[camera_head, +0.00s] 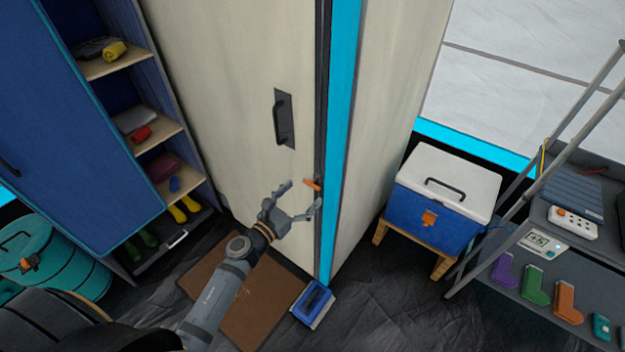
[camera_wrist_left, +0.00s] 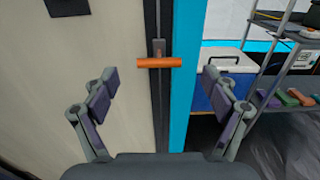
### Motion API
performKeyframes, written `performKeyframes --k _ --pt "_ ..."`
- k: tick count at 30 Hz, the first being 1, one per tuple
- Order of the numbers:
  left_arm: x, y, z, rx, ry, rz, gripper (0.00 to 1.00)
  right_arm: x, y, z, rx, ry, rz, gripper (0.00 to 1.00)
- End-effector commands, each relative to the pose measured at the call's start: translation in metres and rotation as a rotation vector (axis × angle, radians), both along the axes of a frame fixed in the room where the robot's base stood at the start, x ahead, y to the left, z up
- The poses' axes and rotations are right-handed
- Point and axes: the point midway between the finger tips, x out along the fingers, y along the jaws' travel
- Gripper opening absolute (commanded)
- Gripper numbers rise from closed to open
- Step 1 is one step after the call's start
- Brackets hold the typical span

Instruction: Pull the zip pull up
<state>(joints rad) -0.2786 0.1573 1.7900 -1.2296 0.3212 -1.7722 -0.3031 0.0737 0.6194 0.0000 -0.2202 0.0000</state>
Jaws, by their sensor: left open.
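The zip pull is a small orange bar (camera_head: 312,185) on a dark vertical zip track beside the bright blue strip of the cream panel. In the left wrist view the orange zip pull (camera_wrist_left: 159,62) lies crosswise, hanging from a grey slider, ahead of my fingers and between them in the picture. My left gripper (camera_head: 302,199) is open and empty, with its fingertips just below the zip pull in the head view. Its two fingers also show spread wide in the left wrist view (camera_wrist_left: 160,87). I see no contact with the pull. My right gripper is out of view.
A dark handle (camera_head: 283,118) is on the cream panel (camera_head: 230,80). A blue and white cooler (camera_head: 433,220) stands on a wooden stand at right, beside a metal shelf rack (camera_head: 500,275). A blue cabinet (camera_head: 60,130) is at left. A small blue box (camera_head: 312,303) lies on the floor.

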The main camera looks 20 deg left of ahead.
Motion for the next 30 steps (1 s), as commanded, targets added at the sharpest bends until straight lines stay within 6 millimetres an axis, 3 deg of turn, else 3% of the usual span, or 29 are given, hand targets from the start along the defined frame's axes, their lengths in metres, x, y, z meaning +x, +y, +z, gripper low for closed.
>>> performKeyframes --k 3,7,18,30 --pt "0.023 -0.008 0.003 -0.004 -0.002 0.001 0.86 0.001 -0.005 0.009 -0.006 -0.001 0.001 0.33" --pt "0.039 -0.013 0.000 -0.001 -0.001 0.001 0.86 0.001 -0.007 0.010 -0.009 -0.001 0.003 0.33" --pt "0.046 -0.016 -0.001 -0.002 0.002 0.001 0.86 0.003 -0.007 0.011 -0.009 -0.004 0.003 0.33" --pt "0.045 -0.016 -0.001 -0.002 0.002 0.001 0.32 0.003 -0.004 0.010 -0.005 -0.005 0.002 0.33"
